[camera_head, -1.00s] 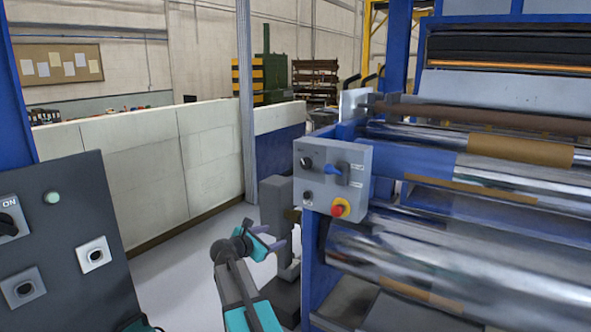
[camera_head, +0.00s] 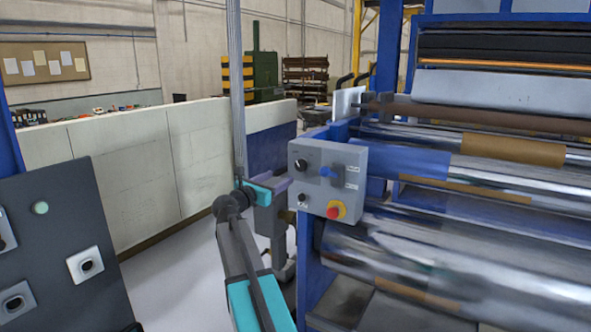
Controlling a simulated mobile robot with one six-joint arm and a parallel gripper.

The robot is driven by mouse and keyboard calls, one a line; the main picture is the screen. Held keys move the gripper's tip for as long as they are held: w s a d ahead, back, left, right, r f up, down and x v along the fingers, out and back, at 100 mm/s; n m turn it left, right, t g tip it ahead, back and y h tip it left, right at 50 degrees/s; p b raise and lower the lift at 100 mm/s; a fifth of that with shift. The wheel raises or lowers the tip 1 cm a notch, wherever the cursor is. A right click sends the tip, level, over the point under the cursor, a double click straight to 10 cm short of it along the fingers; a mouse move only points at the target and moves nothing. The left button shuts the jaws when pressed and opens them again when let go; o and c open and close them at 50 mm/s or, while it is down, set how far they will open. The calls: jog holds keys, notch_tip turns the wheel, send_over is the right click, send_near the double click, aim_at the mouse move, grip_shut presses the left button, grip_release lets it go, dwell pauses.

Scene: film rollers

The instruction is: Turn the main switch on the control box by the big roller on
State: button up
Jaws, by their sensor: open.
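The grey control box (camera_head: 316,187) is mounted on the blue frame beside the rollers. Its front bears a blue-handled switch (camera_head: 327,171) with small labels to its right, a black knob (camera_head: 300,164), a smaller black knob (camera_head: 302,198) and a red button on a yellow base (camera_head: 335,210). Which of them is the main switch I cannot tell for certain. The big shiny roller (camera_head: 400,265) lies right and below.
A dark control panel (camera_head: 60,260) with a green lamp and several switches stands at the near left. A low white wall (camera_head: 120,170) and a grey post (camera_head: 236,90) are behind my arm. Bare floor (camera_head: 175,275) lies between the panel and the machine.

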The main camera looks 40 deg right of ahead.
aim_at(299, 167)
jog(key=p+x, duration=0.3)
jog(key=x, duration=1)
jog(key=shift+d, duration=0.35)
jog(key=c, duration=1)
jog(key=shift+c, duration=0.2)
